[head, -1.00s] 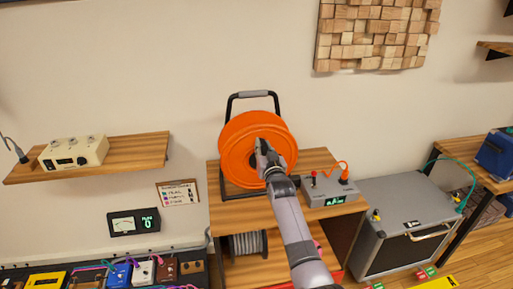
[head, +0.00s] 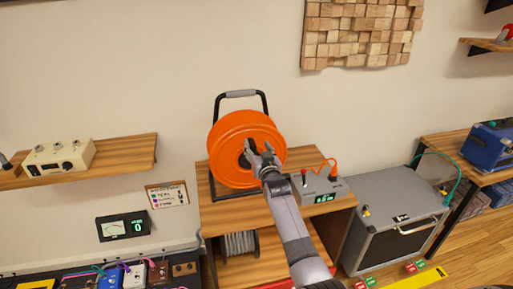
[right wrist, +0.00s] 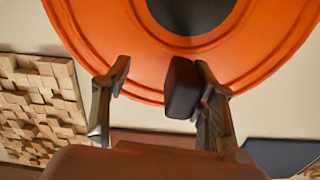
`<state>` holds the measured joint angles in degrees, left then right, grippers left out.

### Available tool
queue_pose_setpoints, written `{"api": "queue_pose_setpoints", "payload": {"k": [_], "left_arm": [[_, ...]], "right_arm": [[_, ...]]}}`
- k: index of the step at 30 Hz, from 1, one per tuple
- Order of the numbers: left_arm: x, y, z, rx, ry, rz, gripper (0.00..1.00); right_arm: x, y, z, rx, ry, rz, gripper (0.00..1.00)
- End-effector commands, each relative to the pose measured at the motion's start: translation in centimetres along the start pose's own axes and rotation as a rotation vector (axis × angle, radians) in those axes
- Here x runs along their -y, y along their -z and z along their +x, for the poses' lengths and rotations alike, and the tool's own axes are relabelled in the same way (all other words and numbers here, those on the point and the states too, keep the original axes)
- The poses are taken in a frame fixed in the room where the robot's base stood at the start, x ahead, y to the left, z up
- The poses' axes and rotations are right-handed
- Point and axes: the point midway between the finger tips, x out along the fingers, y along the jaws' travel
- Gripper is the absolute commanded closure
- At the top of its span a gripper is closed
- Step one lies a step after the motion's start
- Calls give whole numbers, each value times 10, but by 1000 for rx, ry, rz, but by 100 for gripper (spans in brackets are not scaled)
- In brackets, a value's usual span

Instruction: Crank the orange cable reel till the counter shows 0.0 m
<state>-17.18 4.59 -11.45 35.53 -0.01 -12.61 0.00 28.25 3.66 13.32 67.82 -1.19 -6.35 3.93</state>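The orange cable reel (head: 228,135) stands in a black frame on a wooden cabinet. My right gripper (head: 260,150) is in front of the lower right part of its face. In the right wrist view the reel (right wrist: 115,45) fills the top. A dark crank knob (right wrist: 183,88) sits between my two open fingers (right wrist: 155,88), close to the right finger and apart from the left one. I cannot tell whether the right finger touches it. The grey counter box (head: 312,188) beside the reel has a small green display (head: 323,198), too small to read surely. My left gripper is not in view.
A grey amplifier case (head: 398,207) stands right of the cabinet (head: 207,222). A wall shelf (head: 125,155) with a cream box (head: 60,157) is at left. An orange cable (head: 328,165) loops above the counter box. Wall space around the reel is clear.

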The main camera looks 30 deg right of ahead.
Motion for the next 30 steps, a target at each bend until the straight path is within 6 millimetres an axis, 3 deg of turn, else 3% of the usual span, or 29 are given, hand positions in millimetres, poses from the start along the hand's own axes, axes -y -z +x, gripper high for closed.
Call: {"api": "queue_pose_setpoints", "payload": {"k": [13, 30], "left_arm": [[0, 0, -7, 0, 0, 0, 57], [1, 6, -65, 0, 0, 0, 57]], "right_arm": [[-2, 2, -4, 2, -3, 0, 53], [0, 4, -73, 0, -1, 1, 53]]}}
